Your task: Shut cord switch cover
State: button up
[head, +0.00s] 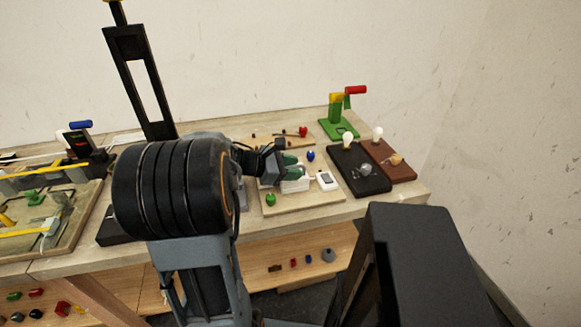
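My gripper (283,168) is over the wooden board (300,204) on the right half of the bench. Green pieces show at its tip, and I cannot tell whether they are finger pads or a held part. Just below the tip is a white block (295,186), partly hidden by the gripper. To its right lies a small white box with a dark patch (325,181). I cannot tell which of the two is the cord switch, or whether a cover is open. The finger gap is too small to make out.
A green knob (270,199) and a blue knob (311,155) are near the gripper. To the right are a black board (359,175) with a bulb, a brown board (390,160), and a green stand with a red handle (341,116). A wiring tray (75,215) is at left.

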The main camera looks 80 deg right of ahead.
jog(key=shift+w, duration=0.1)
jog(key=v, duration=1.3)
jog(key=shift+w+a+r+p, duration=0.2)
jog(key=shift+w+p, duration=0.1)
jog(key=w+a+f+t+p, duration=0.1)
jog(key=w+a+t+p, duration=0.3)
jog(key=w+a+t, duration=0.9)
jog(key=w+a+m+t+y+p, duration=0.1)
jog(key=w+a+y, duration=0.1)
jog(key=a, duration=0.9)
jog(key=w+a+m+t+y+p, duration=0.1)
jog(key=a+y, duration=0.3)
jog(key=a, duration=0.8)
jog(key=shift+w+r+m+t, duration=0.3)
jog(key=shift+w+r+t, duration=0.1)
jog(key=shift+w, duration=0.45)
